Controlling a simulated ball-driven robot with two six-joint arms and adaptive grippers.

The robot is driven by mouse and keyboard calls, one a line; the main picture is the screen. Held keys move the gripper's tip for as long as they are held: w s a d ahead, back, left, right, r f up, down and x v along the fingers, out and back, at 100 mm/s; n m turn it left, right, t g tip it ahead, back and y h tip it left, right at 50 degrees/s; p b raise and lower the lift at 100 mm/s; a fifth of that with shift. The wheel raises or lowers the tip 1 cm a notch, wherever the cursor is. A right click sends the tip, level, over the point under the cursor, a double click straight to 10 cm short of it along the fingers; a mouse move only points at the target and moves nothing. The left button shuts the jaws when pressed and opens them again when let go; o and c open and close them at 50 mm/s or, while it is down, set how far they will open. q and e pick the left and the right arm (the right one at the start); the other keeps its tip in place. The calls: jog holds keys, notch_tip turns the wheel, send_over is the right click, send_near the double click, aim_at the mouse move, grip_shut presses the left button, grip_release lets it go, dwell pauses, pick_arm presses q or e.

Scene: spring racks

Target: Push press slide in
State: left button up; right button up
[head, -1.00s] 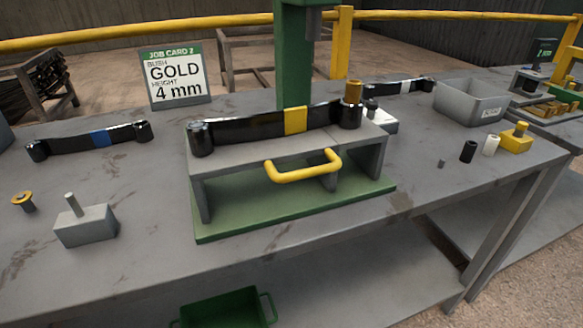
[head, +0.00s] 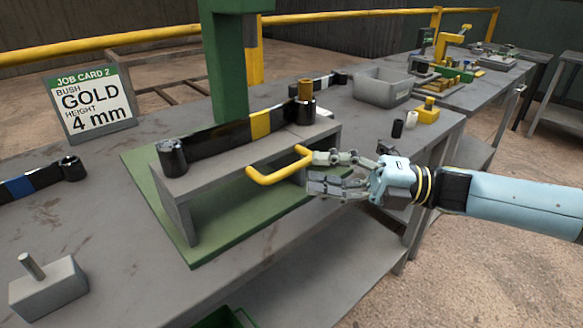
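The press slide (head: 215,172) is a grey bench-like carriage on a green base plate (head: 268,215), with a yellow bar handle (head: 272,172) on its front. A black leaf spring (head: 215,140) with a yellow band lies along its top. A gold bush (head: 305,89) stands upright at the spring's right eye. The green press column (head: 228,70) rises behind. My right gripper (head: 313,171) has its fingers spread, pointing left, close by the handle's right end. Whether a finger touches the handle I cannot tell. My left gripper is not in view.
The job card (head: 92,105) reads gold, 4 mm. A grey block with a pin (head: 48,290) and a blue-banded spring (head: 30,182) are at left. A grey bin (head: 382,88), small black and white bushes and a yellow block (head: 427,112) are at back right.

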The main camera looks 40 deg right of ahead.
aim_at(294, 164)
jog(key=x, duration=0.5)
jog(key=shift+c, duration=0.2)
grip_shut()
